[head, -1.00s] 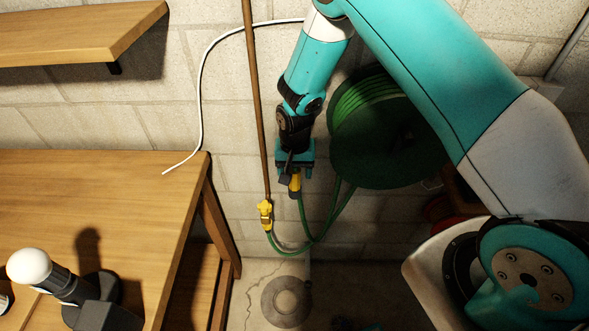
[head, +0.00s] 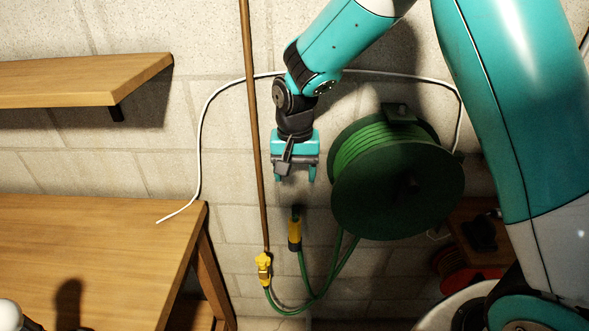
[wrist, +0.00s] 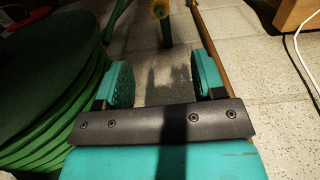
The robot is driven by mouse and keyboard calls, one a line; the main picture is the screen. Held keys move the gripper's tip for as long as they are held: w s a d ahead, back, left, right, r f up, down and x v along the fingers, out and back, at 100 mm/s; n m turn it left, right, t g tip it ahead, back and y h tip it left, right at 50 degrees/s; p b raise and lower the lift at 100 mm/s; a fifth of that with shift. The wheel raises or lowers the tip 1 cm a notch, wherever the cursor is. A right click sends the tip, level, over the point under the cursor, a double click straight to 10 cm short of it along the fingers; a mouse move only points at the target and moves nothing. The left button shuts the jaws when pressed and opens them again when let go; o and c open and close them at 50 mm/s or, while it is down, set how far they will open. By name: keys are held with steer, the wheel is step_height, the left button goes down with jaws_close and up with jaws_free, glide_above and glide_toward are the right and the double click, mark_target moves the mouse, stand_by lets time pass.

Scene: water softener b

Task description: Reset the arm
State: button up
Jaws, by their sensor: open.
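My gripper (head: 295,178) hangs pointing down in front of the block wall, left of the green hose reel. Its two teal fingers are apart with nothing between them; they also show in the wrist view (wrist: 164,85). Below it, apart from the fingers, a yellow and black hose connector (head: 295,234) stands upright on the end of a green hose. A yellow end, which seems to be the same connector, shows at the top of the wrist view (wrist: 160,8).
A copper pipe (head: 254,130) with a yellow valve (head: 263,268) runs down the wall just left of my gripper. The green hose reel (head: 390,185) is close on the right. A wooden table (head: 90,250) and shelf (head: 80,80) are at left. A white cable (head: 201,130) arcs along the wall.

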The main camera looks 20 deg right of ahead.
steer(key=shift+r, duration=0.95)
steer(key=s+a+r+n+y, duration=0.1)
steer(key=s+r+n, duration=0.3)
steer(key=s, duration=0.4)
steer(key=s+a+r+n+y, duration=0.1)
steer(key=s+a+r+n, duration=0.1)
steer(key=s, duration=0.7)
steer(key=s+a+r+n+y, duration=0.1)
steer(key=s+r+n+y, duration=0.1)
steer(key=s+r+n, duration=0.3)
steer(key=s, duration=0.4)
steer(key=shift+a+r+n, duration=0.35)
steer(key=shift+n, duration=0.05)
steer(key=c, duration=0.3)
steer(key=shift+s+d, duration=0.1)
steer(key=shift+c, duration=0.4)
